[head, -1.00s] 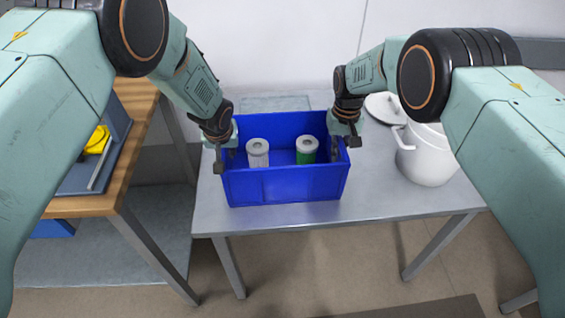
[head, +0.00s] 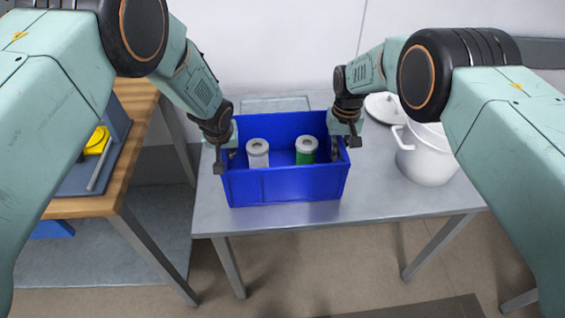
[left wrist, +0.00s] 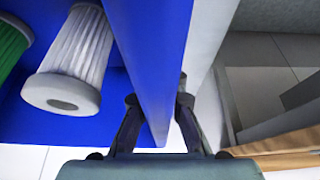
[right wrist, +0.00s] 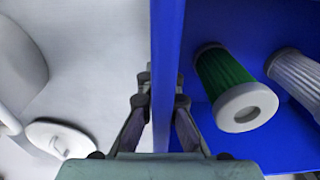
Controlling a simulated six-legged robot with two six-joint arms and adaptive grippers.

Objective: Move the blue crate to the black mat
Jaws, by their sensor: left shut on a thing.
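The blue crate (head: 285,187) stands upright on the grey metal table and holds a white ribbed filter (head: 258,155) and a green one (head: 306,152) with a pale end cap. My left gripper (head: 226,160) is shut on the crate's left wall; the left wrist view shows that wall (left wrist: 150,50) between its fingers. My right gripper (head: 345,145) is at the right wall, and in the right wrist view its fingers press both sides of that wall (right wrist: 166,50). I cannot make out a black mat for certain; a dark flat strip (head: 430,308) lies on the floor at the bottom edge.
A white pot (head: 425,160) stands on the table (head: 385,195) right of the crate, with a white lid (head: 381,106) behind it. A wooden-topped bench (head: 130,150) stands at the left, with a gap between it and the table. A wall closes off the back.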

